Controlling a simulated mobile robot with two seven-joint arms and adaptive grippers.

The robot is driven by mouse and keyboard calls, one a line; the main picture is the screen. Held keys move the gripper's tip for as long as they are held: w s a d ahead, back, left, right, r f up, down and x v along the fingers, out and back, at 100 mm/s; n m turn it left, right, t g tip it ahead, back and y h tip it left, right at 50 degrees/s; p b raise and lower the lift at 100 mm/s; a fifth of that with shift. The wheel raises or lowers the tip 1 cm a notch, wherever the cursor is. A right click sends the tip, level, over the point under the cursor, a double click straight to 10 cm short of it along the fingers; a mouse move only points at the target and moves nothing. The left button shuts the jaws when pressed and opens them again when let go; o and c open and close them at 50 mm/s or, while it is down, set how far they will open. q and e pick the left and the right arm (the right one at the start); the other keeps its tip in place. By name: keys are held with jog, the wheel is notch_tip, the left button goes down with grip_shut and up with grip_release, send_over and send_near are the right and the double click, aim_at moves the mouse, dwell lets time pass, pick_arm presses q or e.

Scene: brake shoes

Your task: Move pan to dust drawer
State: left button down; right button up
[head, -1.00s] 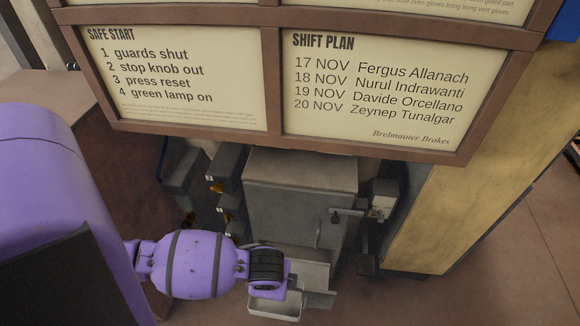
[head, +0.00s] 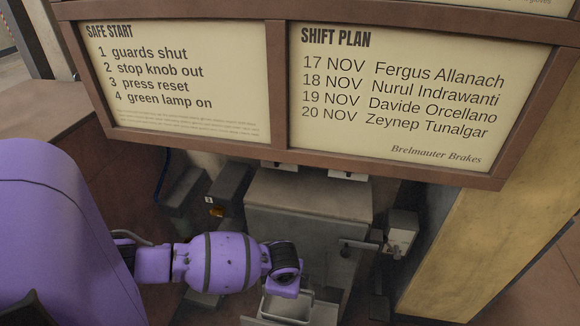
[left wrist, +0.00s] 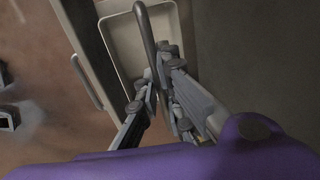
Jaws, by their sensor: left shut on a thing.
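The pan (head: 286,309) is a pale, shallow metal tray at the bottom of the head view, low in front of a grey cabinet (head: 308,222). In the left wrist view the pan (left wrist: 116,45) shows from above, with a dark bar handle (left wrist: 146,35) across it. My left gripper (left wrist: 157,88) is shut on this handle; the fingers hide its near end. In the head view my left wrist hides the fingers. A grey open-topped part (head: 325,311), perhaps the dust drawer, is just right of the pan; I cannot tell whether they touch. My right gripper is not in view.
A framed notice board (head: 285,90) overhangs the cabinet. Dark control boxes (head: 230,188) stand left of the cabinet, and a lever box (head: 402,232) sticks out at its right. A yellow panel (head: 490,210) stands further right. Brown floor (left wrist: 45,70) shows in the left wrist view.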

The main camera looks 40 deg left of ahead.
aim_at(288, 306)
pick_arm(q)
notch_tip(288, 306, down, 9)
jog(key=b, duration=0.3)
jog(key=shift+r, duration=0.25)
jog(key=c, duration=1.9)
grip_release()
